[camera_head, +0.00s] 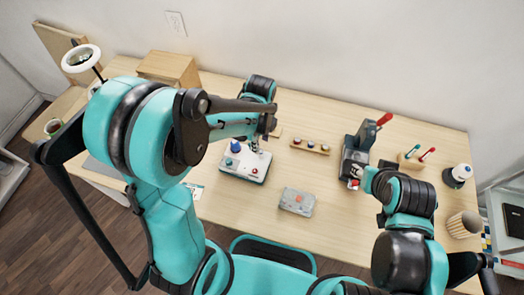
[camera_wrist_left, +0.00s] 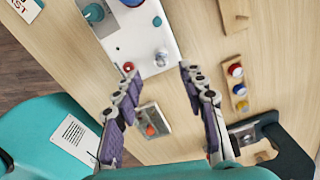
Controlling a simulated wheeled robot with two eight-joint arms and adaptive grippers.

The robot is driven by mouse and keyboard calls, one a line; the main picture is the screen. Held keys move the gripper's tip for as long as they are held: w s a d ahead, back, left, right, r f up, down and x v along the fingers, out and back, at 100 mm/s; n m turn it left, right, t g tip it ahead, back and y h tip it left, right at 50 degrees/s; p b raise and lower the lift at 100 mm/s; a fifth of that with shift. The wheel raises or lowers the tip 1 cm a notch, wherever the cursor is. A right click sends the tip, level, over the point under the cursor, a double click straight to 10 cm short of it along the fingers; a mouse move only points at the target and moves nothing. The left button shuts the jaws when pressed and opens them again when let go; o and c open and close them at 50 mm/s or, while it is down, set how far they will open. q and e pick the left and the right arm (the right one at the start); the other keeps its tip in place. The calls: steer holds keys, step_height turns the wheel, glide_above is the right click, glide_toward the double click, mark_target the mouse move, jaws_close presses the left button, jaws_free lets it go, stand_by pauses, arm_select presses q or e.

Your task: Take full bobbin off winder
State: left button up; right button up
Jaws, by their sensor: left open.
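The winder is a white box (camera_head: 240,174) on the table, left of centre, with a blue cone and a red knob on top. In the left wrist view the winder (camera_wrist_left: 125,42) is at the top, with a small silvery bobbin-like piece (camera_wrist_left: 161,58) near its edge. I cannot tell how full it is. My left gripper (camera_head: 257,146) is over the winder's far right part. In its wrist view the left gripper (camera_wrist_left: 157,69) is open and empty, its fingertips on either side of that piece in the picture. My right gripper (camera_head: 358,180) is by a dark device, its jaws unclear.
A wooden rack (camera_head: 311,146) with several coloured bobbins lies right of the winder. A grey box (camera_head: 297,201) lies in front. The dark device (camera_head: 355,155) has a red lever. A wooden box (camera_head: 169,67) stands at back left.

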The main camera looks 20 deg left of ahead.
mark_target(261, 150)
arm_select(q)
step_height(261, 150, down, 5)
steer(key=shift+w+r+b, duration=0.15)
steer(key=shift+r+b, duration=0.05)
steer(key=shift+b, duration=0.75)
steer(key=shift+r, duration=0.1)
steer(key=c, duration=0.8)
steer(key=shift+o, duration=0.2)
steer(key=shift+r, duration=0.1)
